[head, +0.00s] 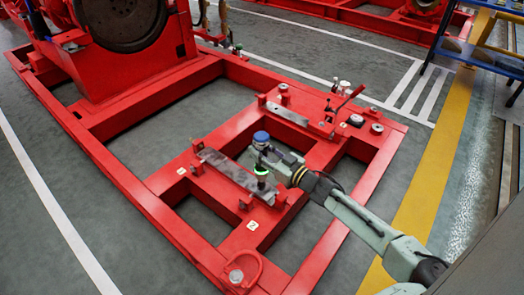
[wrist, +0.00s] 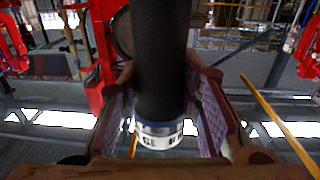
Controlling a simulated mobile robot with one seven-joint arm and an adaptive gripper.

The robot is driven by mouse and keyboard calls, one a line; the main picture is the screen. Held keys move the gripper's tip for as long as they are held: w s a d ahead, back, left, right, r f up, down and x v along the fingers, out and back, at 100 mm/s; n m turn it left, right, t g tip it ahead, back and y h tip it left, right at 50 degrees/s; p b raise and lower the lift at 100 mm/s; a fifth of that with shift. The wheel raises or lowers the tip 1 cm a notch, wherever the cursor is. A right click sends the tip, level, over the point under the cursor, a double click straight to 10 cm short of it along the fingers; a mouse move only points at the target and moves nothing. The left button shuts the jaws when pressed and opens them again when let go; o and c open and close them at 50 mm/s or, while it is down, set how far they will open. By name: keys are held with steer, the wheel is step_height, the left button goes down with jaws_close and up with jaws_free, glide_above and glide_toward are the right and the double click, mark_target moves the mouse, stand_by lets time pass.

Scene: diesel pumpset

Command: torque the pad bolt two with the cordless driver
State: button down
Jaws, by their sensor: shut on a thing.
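My gripper (head: 264,153) is shut on the cordless driver, whose blue cap (head: 261,137) sticks up above the fingers in the head view. The driver stands about upright, with a lit green ring (head: 261,170) low on it. Its lower end is over the near right end of a grey metal pad (head: 229,166) on the red frame. In the wrist view the driver's dark body (wrist: 158,60), with a white and blue band, is between the two fingers (wrist: 160,125). Pad bolt two is hidden under the driver or too small to make out; I cannot tell whether the tip touches it.
A small "2" label (head: 252,225) is on the red frame (head: 160,205) near the driver. A second grey pad (head: 288,113), a red lever (head: 350,97) and several small round parts are farther back. The grey floor right of the frame is clear.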

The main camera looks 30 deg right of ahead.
mark_target(268, 142)
steer(key=shift+r+p, duration=2.35)
steer(key=shift+r, duration=0.35)
